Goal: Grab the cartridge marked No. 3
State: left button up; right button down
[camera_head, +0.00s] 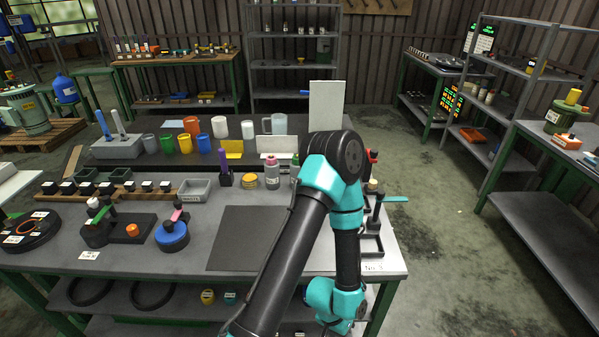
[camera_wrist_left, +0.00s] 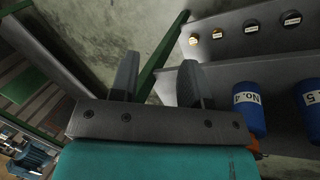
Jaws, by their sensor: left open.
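My left gripper (camera_wrist_left: 157,80) is open in the left wrist view, its two grey fingers apart with nothing between them. To its right, a blue cartridge (camera_wrist_left: 249,118) has a white label that seems to read No. 4. Farther right, another blue cartridge (camera_wrist_left: 311,112), cut by the frame edge, has a label ending in 5. Both are apart from the fingers. I cannot make out a cartridge marked No. 3 in either view. In the head view, one of my arms reaches over the workbench and bends down at its front; no gripper tips show there.
A grey shelf (camera_wrist_left: 240,38) with several small labelled round pieces lies above the cartridges in the left wrist view. A green bar (camera_wrist_left: 165,52) runs behind the fingers. In the head view, the workbench (camera_head: 130,262) holds cups, trays and tools around a bare dark mat (camera_head: 245,240).

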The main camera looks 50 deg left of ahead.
dwell(0.3)
pick_arm(q)
jog(key=o, duration=0.9)
